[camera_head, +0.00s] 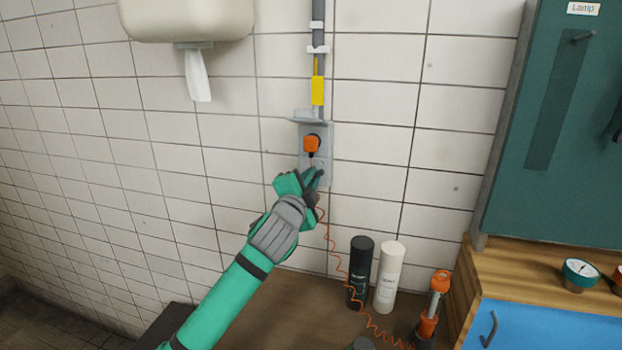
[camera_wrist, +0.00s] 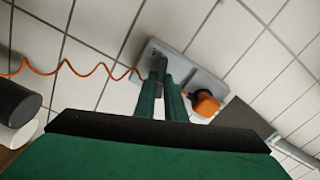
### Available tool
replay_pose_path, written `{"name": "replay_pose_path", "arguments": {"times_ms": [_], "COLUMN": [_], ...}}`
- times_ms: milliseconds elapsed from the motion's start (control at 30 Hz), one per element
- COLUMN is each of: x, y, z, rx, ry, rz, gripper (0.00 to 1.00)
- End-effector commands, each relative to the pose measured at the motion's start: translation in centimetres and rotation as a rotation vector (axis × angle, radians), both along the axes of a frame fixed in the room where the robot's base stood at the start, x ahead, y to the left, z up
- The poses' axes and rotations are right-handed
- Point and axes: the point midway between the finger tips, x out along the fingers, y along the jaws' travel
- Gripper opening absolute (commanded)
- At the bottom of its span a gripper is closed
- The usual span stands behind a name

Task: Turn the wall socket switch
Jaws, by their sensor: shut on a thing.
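The grey wall socket (camera_head: 327,133) is mounted on the tiled wall, with an orange plug (camera_head: 312,144) in its upper part. In the wrist view the socket plate (camera_wrist: 203,74) lies slanted, with the orange plug (camera_wrist: 205,103) right of my fingers. My gripper (camera_head: 316,177) is at the lower part of the socket, and it also shows in the wrist view (camera_wrist: 162,72). Its two green fingers are close together on the switch (camera_wrist: 158,63), a small dark part on the plate. The fingers hide most of the switch, so its turn angle cannot be told.
An orange coiled cord (camera_head: 333,250) hangs from the plug past my gripper. A black bottle (camera_head: 360,272) and a white bottle (camera_head: 389,277) stand below to the right, beside an orange tool (camera_head: 432,310). A paper dispenser (camera_head: 187,18) hangs upper left.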

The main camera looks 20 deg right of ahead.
Motion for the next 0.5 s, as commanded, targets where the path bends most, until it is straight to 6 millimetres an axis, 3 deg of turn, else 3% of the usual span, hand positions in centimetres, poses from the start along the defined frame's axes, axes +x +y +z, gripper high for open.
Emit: {"name": "replay_pose_path", "arguments": {"times_ms": [500], "x": [-0.09], "y": [-0.19], "z": [-0.23], "rx": [0.287], "ry": [-0.193], "rz": [-0.002], "gripper": [0.00]}}
